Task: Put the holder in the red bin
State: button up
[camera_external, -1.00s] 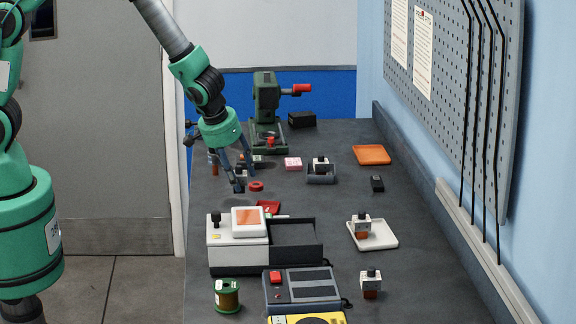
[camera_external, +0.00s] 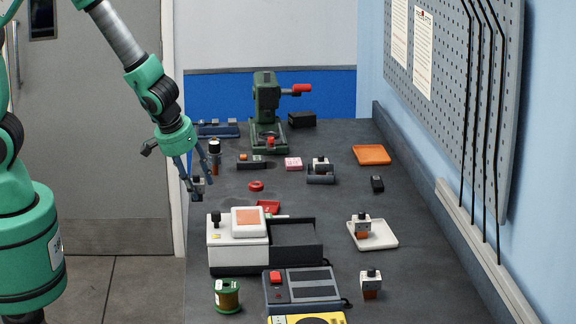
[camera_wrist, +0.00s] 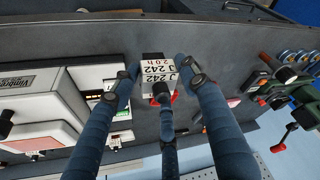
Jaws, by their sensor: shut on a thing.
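My gripper (camera_external: 197,182) is shut on a holder (camera_wrist: 157,76), a small white block with a dark top and printed label "J 242 2.0 h". In the external view the held holder (camera_external: 198,186) is small and partly covered by the fingers, above the bench's left edge. A small red open bin (camera_external: 268,206) sits behind the white machine, to the right of my gripper. Other similar holders stand on the white tray (camera_external: 361,228), on the bare bench (camera_external: 371,285) and in a grey cradle (camera_external: 320,165).
A white machine (camera_external: 238,253) with a dark side tray stands in front. A red ring (camera_external: 256,186) and pink block (camera_external: 293,163) lie on the bench (camera_external: 336,203). A green press (camera_external: 267,105) stands at the back. An orange tray (camera_external: 371,155) is at the right.

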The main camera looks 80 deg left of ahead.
jog(key=shift+w, duration=0.15)
jog(key=shift+w+a+f+p, duration=0.25)
jog(key=shift+w+a+p, duration=0.2)
jog(key=shift+w, duration=2.15)
jog(key=shift+w+a+f+p, duration=0.2)
jog(key=shift+w+a+p, duration=0.25)
jog(key=shift+w, duration=2.15)
jog(key=shift+w+a+f+p, duration=0.3)
jog(key=shift+w+a, duration=0.25)
jog(key=shift+w, duration=2.05)
jog(key=shift+f+b, duration=0.3)
jog(key=shift+f, duration=1.45)
jog(key=shift+f, duration=0.15)
jog(key=o, duration=1.5)
jog(key=shift+c, duration=0.2)
jog(key=shift+s, duration=0.1)
